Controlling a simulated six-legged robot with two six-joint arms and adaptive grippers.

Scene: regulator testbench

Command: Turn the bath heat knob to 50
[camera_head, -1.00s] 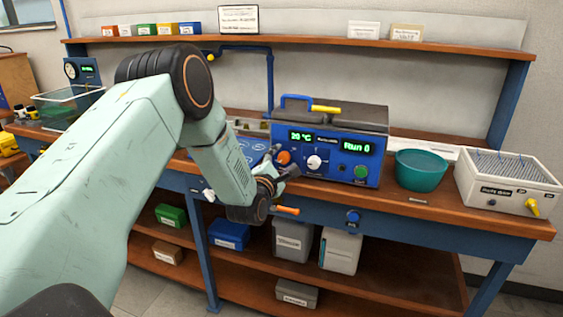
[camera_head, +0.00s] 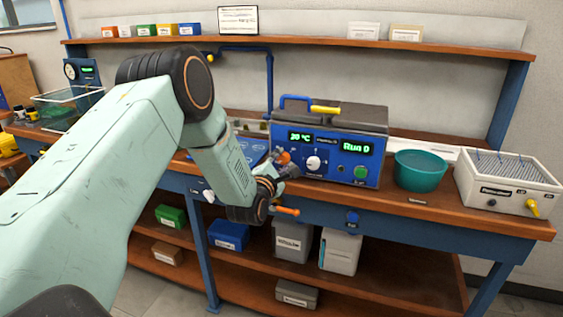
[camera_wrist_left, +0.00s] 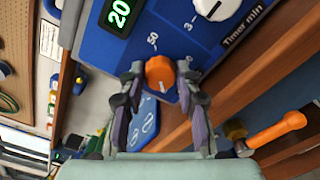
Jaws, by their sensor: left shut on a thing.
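The blue bath unit (camera_head: 325,160) stands on the bench with a green temperature display (camera_head: 300,137) and a white timer knob (camera_head: 313,163). The orange heat knob (camera_head: 285,157) is at the left of its front panel and partly hidden by my left gripper (camera_head: 280,172). In the left wrist view the orange knob (camera_wrist_left: 160,73) sits between the two fingers of my left gripper (camera_wrist_left: 161,84), which is shut on it. The "50" label (camera_wrist_left: 152,41) is printed beside the knob. The display (camera_wrist_left: 120,13) seems to read 20 there; its digits are blurred in the head view. My right gripper is out of view.
A teal bowl (camera_head: 420,170) and a white rack box (camera_head: 508,185) stand right of the unit. An orange handle (camera_head: 287,211) sticks out at the bench front below my gripper. A blue panel (camera_head: 252,148) lies left of the unit.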

